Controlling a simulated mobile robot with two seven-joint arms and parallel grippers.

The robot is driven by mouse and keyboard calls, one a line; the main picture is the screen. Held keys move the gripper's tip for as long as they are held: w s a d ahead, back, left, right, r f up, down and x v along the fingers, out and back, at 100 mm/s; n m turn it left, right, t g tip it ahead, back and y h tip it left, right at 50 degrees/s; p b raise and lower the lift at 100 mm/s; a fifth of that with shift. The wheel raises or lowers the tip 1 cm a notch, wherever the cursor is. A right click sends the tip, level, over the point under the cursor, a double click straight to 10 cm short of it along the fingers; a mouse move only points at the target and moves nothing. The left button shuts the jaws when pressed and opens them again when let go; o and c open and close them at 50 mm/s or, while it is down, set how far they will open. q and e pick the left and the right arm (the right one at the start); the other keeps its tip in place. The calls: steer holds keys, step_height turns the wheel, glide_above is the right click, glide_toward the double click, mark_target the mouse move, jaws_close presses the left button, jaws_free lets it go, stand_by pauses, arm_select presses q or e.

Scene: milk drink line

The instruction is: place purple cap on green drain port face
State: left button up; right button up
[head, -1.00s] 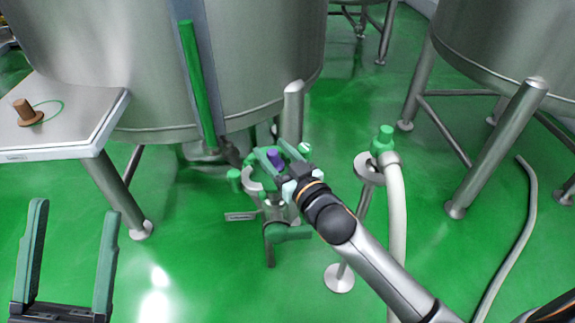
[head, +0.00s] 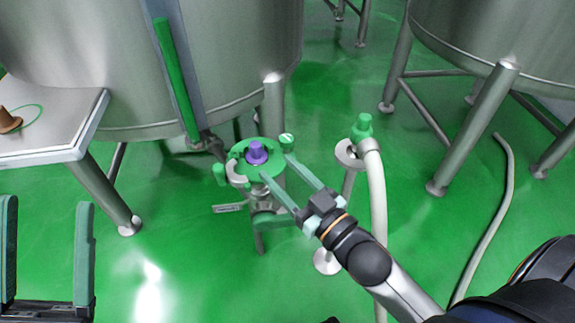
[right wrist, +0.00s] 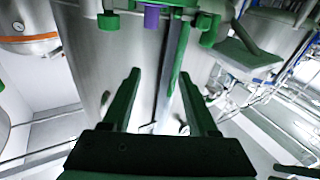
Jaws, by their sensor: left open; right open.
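The purple cap (head: 257,151) sits upright on the green drain port face (head: 245,171), below the large tank. Both also show at the top edge of the right wrist view, the purple cap (right wrist: 151,17) hanging under a green part (right wrist: 125,22). My right gripper (head: 275,167) is open and empty. Its fingers point toward the port from the lower right, with the tips beside the cap and not around it. My left gripper (head: 47,205) is open and empty at the lower left, well away from the port.
A steel table (head: 75,130) with a brown object (head: 9,121) stands at the left. A stand with a green fitting (head: 362,127) and a white hose (head: 377,210) is right of the port. Tank legs stand at the right.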

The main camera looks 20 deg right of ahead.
steer(key=s+a+r+n+t+y, duration=0.1)
steer(key=s+r+n+y, duration=0.3)
steer(key=r, duration=0.5)
steer(key=s+a+r+n+t+y, duration=0.2)
steer(key=s+r+y, duration=0.4)
steer(key=r, duration=0.3)
steer(key=shift+s+a+n+t+y, duration=0.4)
steer(key=shift+a+n, duration=0.4)
steer(key=shift+n, duration=0.4)
